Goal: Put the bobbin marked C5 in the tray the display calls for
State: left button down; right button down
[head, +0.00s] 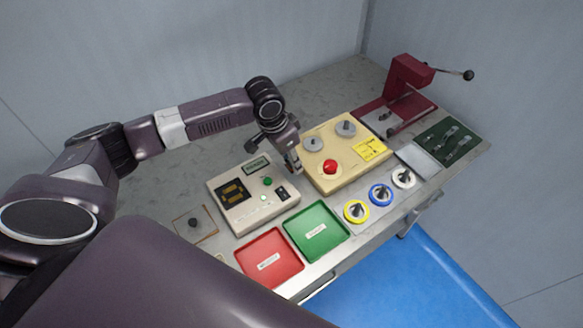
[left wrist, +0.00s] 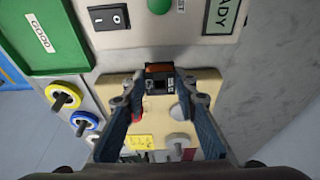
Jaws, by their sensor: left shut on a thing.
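My left gripper (head: 292,165) is above the right edge of the cream test unit (head: 233,212). In the left wrist view its fingers (left wrist: 160,90) are shut on a small dark bobbin with a copper-brown band (left wrist: 159,69). A small white mark shows on it, too small to read surely. The unit's display (head: 255,165) reads READY in the left wrist view (left wrist: 221,14). The green tray (head: 331,246) is labelled GOOD in the left wrist view (left wrist: 58,62). The red tray (head: 283,279) is left of it; its label is unreadable. Both trays look empty. My right gripper is out of view.
A beige board (head: 331,184) with a red button (head: 330,167) and grey discs lies right of the gripper. Yellow (head: 350,218), blue (head: 374,203) and white (head: 396,184) rings stand near the front edge. A dark red press (head: 401,78) stands at the back right.

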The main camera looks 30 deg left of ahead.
aim_at(292, 178)
pick_arm(q)
jog(key=shift+f+p, duration=0.3)
jog(key=shift+f, duration=1.95)
jog(key=shift+f, duration=0.15)
jog(key=c, duration=1.5)
grip_release()
jog(key=shift+c, duration=0.2)
